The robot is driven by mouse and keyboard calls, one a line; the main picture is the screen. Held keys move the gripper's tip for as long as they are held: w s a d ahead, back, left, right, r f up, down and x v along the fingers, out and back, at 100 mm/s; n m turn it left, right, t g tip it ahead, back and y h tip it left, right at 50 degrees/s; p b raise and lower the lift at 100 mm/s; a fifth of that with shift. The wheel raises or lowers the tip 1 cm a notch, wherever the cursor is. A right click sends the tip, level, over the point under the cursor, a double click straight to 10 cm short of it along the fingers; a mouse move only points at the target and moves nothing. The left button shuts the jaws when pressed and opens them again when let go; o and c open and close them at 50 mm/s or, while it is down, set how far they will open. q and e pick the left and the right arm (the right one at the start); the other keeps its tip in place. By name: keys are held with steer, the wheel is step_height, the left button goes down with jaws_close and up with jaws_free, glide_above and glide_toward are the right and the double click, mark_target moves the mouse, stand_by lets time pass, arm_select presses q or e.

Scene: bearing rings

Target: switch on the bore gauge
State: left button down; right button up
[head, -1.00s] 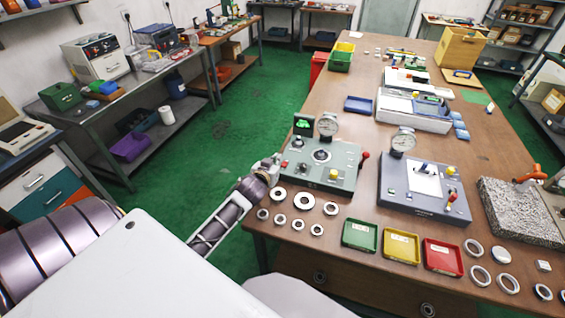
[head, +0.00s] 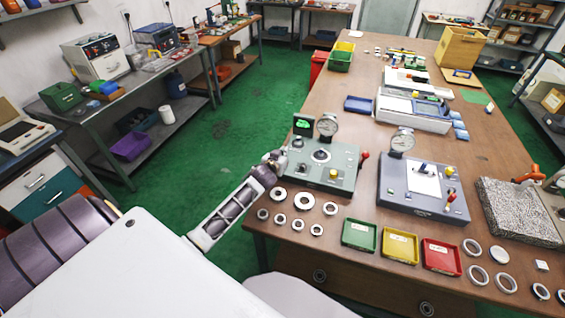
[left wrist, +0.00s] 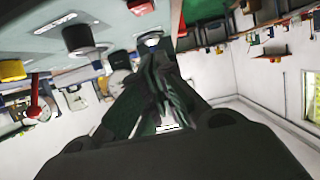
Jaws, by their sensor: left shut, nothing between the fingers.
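A grey-green gauge box (head: 322,162) stands on the near left part of the table, with a dial (head: 327,124), a small screen showing green (head: 303,123), a dark round knob, a yellow button (head: 334,174) and a red-balled lever (head: 365,155). A blue-grey box (head: 423,190) with another dial (head: 402,141) stands to its right; I cannot tell for certain which is the bore gauge. My left gripper (head: 277,158) is at the grey-green box's left edge; contact cannot be told. In the left wrist view it (left wrist: 158,65) is shut and empty, with a black knob (left wrist: 77,38) nearby. My right gripper is out of view.
Several metal rings (head: 304,202) lie in front of the grey-green box. Green (head: 360,235), yellow (head: 400,246) and red (head: 441,256) trays line the front edge. A speckled stone slab (head: 520,212) is at the right. The floor left of the table is clear.

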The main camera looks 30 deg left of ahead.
arm_select(q)
steer(key=shift+s+d+f, duration=0.1)
steer(key=shift+s+f, duration=0.05)
steer(key=shift+f, duration=0.85)
steer(key=shift+s+f, duration=0.15)
steer(key=shift+f, duration=0.85)
steer(key=shift+s+d+f+t+b, duration=0.15)
steer(key=shift+f+t+b, duration=0.3)
steer(key=shift+b, duration=1.05)
steer(key=shift+r, duration=0.1)
steer(key=shift+r+p, duration=0.2)
steer(key=shift+p, duration=0.15)
